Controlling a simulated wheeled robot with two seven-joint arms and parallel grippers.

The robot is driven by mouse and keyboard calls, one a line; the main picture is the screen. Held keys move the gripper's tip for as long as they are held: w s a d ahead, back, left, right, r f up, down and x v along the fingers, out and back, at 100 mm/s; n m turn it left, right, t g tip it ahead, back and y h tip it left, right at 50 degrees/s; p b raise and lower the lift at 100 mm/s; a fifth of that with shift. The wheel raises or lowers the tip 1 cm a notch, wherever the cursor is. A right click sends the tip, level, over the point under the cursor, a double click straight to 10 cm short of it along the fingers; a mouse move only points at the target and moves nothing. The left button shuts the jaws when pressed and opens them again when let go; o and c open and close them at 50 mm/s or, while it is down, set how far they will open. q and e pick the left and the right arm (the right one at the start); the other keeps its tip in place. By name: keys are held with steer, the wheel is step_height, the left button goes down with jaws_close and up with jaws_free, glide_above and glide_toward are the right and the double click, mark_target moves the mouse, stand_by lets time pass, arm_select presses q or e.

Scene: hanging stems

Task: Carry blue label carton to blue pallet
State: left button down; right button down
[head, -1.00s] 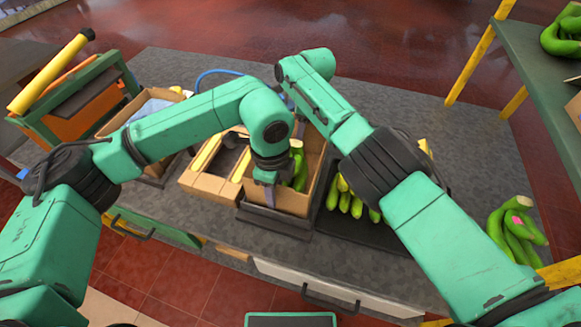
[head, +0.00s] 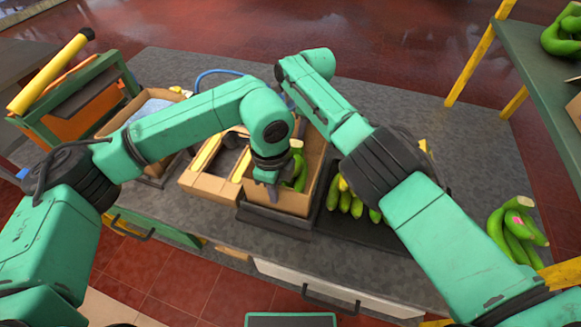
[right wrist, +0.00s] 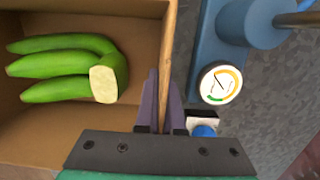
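An open brown carton (head: 312,165) holding green bananas stands on a dark tray-like base (head: 275,222) on the grey counter. No blue label shows on it. My left gripper (head: 272,193) points down at the carton's near wall; its finger gap is too small to tell. My right gripper (right wrist: 162,105) has one finger inside and one outside a carton wall, closed against it; bananas (right wrist: 75,70) lie beside it in the right wrist view. My arms hide the right gripper in the head view. No blue pallet can be made out.
Left of the carton is another cardboard box (head: 205,165). Right of it, bananas (head: 350,200) lie on a dark mat, and more (head: 517,235) lie farther right. A blue device with a dial (right wrist: 220,84) stands close outside the gripped wall.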

arm_select(q)
steer(key=shift+r, duration=0.15)
arm_select(e)
steer(key=shift+r, duration=0.1)
stand_by(0.7)
